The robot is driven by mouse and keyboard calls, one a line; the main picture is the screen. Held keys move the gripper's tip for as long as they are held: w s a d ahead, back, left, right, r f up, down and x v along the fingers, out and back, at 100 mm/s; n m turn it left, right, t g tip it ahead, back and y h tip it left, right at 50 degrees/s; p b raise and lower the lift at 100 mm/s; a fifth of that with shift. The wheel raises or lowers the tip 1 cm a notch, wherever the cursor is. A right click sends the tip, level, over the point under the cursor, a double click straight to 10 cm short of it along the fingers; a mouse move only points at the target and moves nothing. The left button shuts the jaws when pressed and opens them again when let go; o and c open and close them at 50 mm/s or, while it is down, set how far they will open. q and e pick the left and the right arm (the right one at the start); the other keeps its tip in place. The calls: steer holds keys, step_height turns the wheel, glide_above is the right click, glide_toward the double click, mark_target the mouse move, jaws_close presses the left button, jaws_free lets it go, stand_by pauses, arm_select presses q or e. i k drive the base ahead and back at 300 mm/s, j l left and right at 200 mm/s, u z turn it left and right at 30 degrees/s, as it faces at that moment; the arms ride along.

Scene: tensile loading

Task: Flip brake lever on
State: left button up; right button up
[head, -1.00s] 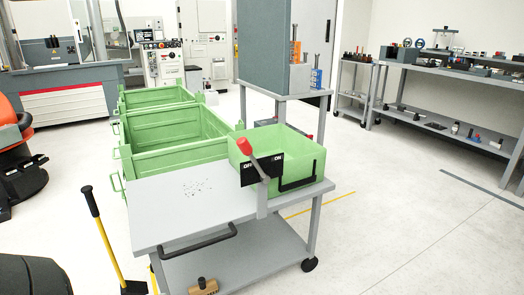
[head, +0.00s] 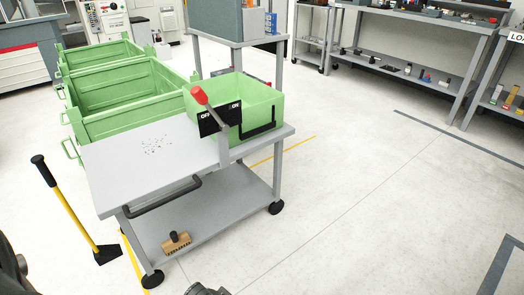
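The brake lever (head: 213,109) has a red grip and a grey shaft. It is fixed to the front edge of the grey cart (head: 140,176). No gripper fingers show, and nothing touches the lever. A small grey mechanical part (head: 206,290) shows at the bottom edge; I cannot tell which part it is.
A green bin (head: 262,97) sits on the cart behind the lever. Larger green crates (head: 130,95) stand behind. A yellow-handled scraper (head: 75,215) stands left of the cart. A brush (head: 176,241) lies on the lower shelf. The floor to the right is clear.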

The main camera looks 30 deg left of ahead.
mark_target(201, 97)
steer(key=j+u, duration=0.1)
steer(key=u, duration=1.15)
steer(key=i+l, duration=0.05)
